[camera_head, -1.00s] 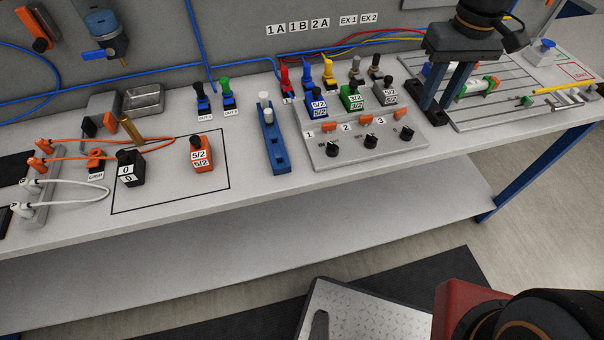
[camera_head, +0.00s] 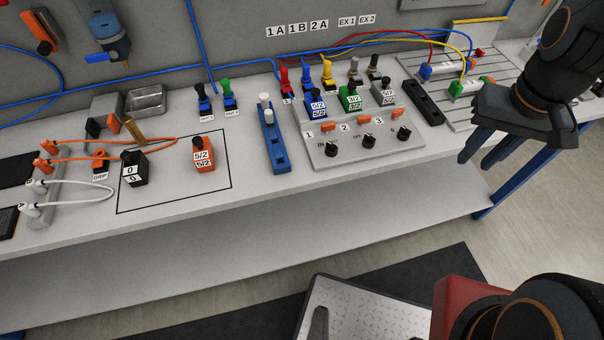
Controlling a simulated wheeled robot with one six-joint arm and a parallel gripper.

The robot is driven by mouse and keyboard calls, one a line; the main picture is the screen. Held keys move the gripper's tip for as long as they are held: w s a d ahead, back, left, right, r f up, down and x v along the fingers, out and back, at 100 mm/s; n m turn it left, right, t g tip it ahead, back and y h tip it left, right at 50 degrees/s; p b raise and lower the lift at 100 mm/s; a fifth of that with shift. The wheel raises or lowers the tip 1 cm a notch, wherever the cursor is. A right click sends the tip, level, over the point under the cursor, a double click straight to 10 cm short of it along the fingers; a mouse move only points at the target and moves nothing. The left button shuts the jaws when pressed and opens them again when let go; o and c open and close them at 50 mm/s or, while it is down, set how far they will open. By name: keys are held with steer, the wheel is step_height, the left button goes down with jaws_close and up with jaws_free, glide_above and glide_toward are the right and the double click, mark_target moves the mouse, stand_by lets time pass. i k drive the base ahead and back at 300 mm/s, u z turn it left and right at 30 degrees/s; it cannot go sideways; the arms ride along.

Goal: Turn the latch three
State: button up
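A sloped grey panel (camera_head: 349,155) on the bench carries the numbers 1, 2 and 3. Each number has a small orange piece and a black knob by it. Latch three is the rightmost set, with its orange piece (camera_head: 396,115) right of the 3 and its black knob (camera_head: 403,133) just below. The knob's exact angle is too small to tell. My gripper (camera_head: 486,152) is to the right of the panel, near the bench's front edge. Its blue fingers point down and left, apart with nothing visible between them. It is clear of the knob in the picture.
Valve blocks, including a green one (camera_head: 350,98), stand behind the panel's numbers. A black rail (camera_head: 423,102) lies right of the panel, beside a slotted plate with cylinders and hoses. A blue rail (camera_head: 273,150) stands left.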

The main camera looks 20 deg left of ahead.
mark_target(395, 115)
steer(key=u, duration=1.35)
steer(key=k, duration=0.5)
steer(key=z, duration=1.4)
steer(key=i, duration=0.85)
steer(key=u, duration=0.65)
